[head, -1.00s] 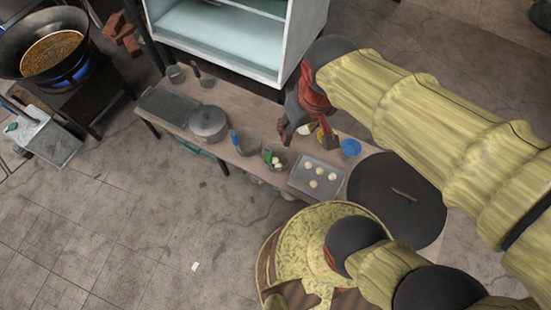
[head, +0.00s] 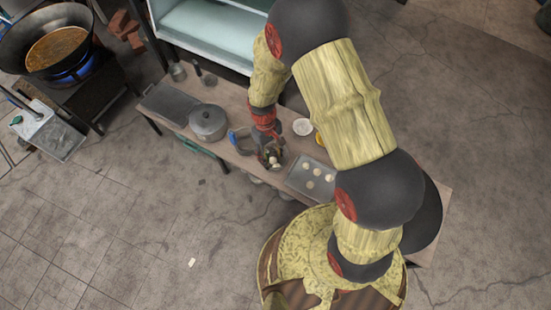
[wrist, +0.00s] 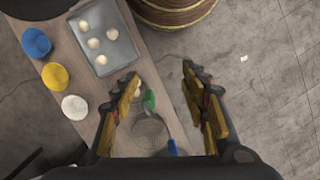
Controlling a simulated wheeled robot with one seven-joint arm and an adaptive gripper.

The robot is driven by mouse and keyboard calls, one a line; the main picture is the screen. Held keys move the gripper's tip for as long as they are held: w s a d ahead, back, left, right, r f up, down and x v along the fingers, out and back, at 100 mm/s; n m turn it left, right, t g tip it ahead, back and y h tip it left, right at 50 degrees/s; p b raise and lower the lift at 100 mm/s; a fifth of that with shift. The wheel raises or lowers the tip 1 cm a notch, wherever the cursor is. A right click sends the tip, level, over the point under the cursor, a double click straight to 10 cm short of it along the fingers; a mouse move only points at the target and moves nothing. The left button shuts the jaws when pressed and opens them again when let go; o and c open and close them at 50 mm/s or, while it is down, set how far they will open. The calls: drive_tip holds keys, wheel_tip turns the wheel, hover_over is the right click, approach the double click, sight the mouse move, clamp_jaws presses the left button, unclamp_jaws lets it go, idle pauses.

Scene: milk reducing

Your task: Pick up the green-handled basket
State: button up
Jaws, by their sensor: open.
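The green-handled basket is partly hidden by my gripper in both views. In the wrist view its green handle (wrist: 149,99) shows between my fingers, close to the left one, with pale balls beside it. In the head view pale balls show below my gripper (head: 268,144), and the basket around them is dark and hard to make out. My gripper is open, and its spread fingers also show in the wrist view (wrist: 160,76). It points down over the basket. I cannot tell whether a finger touches it.
The blue-handled basket (wrist: 150,132) stands close beside, its blue handle (wrist: 172,148) near my right finger. A tray of dough balls (head: 312,180), a lidded pot (head: 208,122) and white (wrist: 75,107), yellow (wrist: 55,76) and blue (wrist: 36,42) bowls share the narrow table. Open floor lies in front.

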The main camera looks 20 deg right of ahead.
drive_tip(key=w+f, duration=0.1)
drive_tip(key=w, duration=0.1)
drive_tip(key=w+f+n+t, duration=0.1)
drive_tip(key=w+f, duration=0.1)
drive_tip(key=w, duration=0.1)
drive_tip(key=w+f+n+t, duration=0.1)
drive_tip(key=w+f, duration=0.1)
drive_tip(key=w, duration=0.1)
drive_tip(key=shift+a+f+y, duration=0.1)
drive_tip(key=shift+a+y, duration=0.2)
drive_tip(key=shift+w+a+f+t, duration=0.1)
drive_tip(key=shift+w+t, duration=0.1)
drive_tip(key=shift+t, duration=0.1)
drive_tip(key=f+b, duration=0.1)
drive_tip(key=f, duration=0.3)
drive_tip(key=f+b, duration=0.2)
drive_tip(key=f, duration=0.1)
drive_tip(key=shift+s+f+b, duration=0.2)
drive_tip(key=shift+f+b, duration=0.1)
drive_tip(key=shift+f, duration=0.05)
drive_tip(key=shift+r, duration=0.1)
drive_tip(key=shift+c, duration=0.4)
clamp_jaws()
drive_tip(key=shift+w, duration=0.1)
